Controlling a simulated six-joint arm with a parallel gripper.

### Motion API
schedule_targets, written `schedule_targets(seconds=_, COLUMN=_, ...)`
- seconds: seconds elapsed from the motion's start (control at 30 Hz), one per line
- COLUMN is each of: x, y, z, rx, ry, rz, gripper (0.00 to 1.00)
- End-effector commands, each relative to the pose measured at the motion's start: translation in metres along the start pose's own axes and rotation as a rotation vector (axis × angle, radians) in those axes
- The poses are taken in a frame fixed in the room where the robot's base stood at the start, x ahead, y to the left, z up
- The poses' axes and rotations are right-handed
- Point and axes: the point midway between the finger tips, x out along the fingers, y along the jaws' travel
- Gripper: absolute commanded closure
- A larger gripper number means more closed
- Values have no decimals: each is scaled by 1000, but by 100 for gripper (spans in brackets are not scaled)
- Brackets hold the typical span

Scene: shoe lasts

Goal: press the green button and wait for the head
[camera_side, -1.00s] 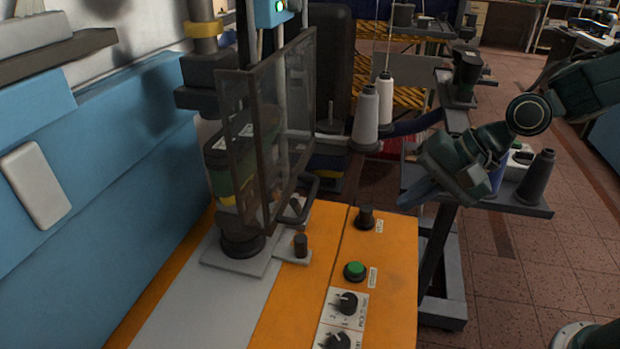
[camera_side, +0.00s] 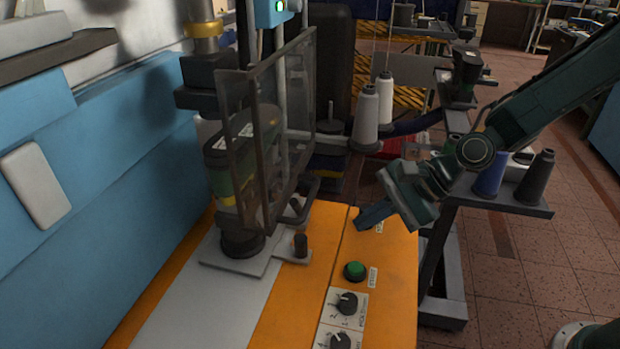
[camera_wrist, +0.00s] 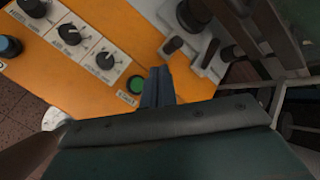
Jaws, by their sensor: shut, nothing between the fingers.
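The green button (camera_side: 355,270) sits in a black ring on the orange panel (camera_side: 385,262), with a small label beside it. In the wrist view the green button (camera_wrist: 136,84) lies just left of my gripper's fingers. My gripper (camera_side: 360,222) is shut and empty, its fingers slanting down toward the panel, behind and above the button and apart from it. In the wrist view the shut fingers (camera_wrist: 158,78) point up the picture. The press head (camera_side: 208,70) stands raised above the shoe last (camera_side: 232,175), which is partly hidden behind a dark see-through guard (camera_side: 285,110).
Black knobs (camera_side: 345,302) sit on the panel in front of the button. A small dark post (camera_side: 301,245) stands left of the button. A side rack with thread cones (camera_side: 534,178) stands behind my arm. The panel around the button is clear.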

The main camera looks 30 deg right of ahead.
Motion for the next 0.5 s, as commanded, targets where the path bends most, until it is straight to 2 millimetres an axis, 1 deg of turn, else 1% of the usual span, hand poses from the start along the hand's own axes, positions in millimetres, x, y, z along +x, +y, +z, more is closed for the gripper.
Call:
schedule_targets(seconds=0.27, x=1, y=1, z=-1, rx=-1, ry=1, rz=1, gripper=100)
schedule_targets(seconds=0.5, x=10, y=8, z=-8, rx=0, ry=0, rz=3, gripper=100)
